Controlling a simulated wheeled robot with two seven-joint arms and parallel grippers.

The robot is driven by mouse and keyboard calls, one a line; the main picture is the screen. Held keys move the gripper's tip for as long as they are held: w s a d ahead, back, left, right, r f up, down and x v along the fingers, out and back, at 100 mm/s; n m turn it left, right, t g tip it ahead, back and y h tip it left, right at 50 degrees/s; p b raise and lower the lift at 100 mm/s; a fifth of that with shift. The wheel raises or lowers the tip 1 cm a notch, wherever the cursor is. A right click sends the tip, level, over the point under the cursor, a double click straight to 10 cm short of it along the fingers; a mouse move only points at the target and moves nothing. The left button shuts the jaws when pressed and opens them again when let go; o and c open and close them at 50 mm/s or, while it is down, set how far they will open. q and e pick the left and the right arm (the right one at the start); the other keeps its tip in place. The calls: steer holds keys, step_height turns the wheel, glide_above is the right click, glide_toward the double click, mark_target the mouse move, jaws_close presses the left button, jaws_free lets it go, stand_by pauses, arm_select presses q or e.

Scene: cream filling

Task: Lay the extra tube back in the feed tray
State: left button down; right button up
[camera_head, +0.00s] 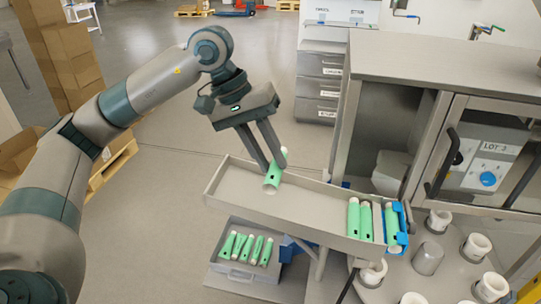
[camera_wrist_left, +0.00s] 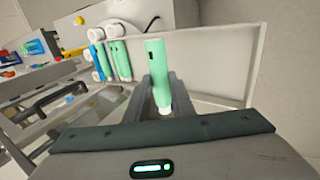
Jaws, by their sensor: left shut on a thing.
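A green tube with a white cap (camera_head: 272,177) is held between the fingers of my left gripper (camera_head: 272,168), over the left part of the long grey feed tray (camera_head: 230,193). The tube is tilted in the head view; I cannot tell whether it touches the tray floor. My right gripper is not in view.
A grey bin (camera_head: 238,274) with several green tubes stands below the tray. The tray's middle is bare.

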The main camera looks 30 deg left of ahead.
arm_select(q)
steer(key=shift+w+f, duration=0.3)
steer(key=shift+f, duration=0.05)
steer(key=shift+s+f, duration=0.15)
steer(key=shift+f, duration=0.35)
steer(key=shift+f+b, duration=1.1)
steer(key=shift+f, duration=1.9)
steer(key=shift+f+b, duration=0.5)
steer(key=shift+b, duration=0.25)
steer(key=shift+s+f, duration=0.1)
steer(key=shift+f, duration=0.15)
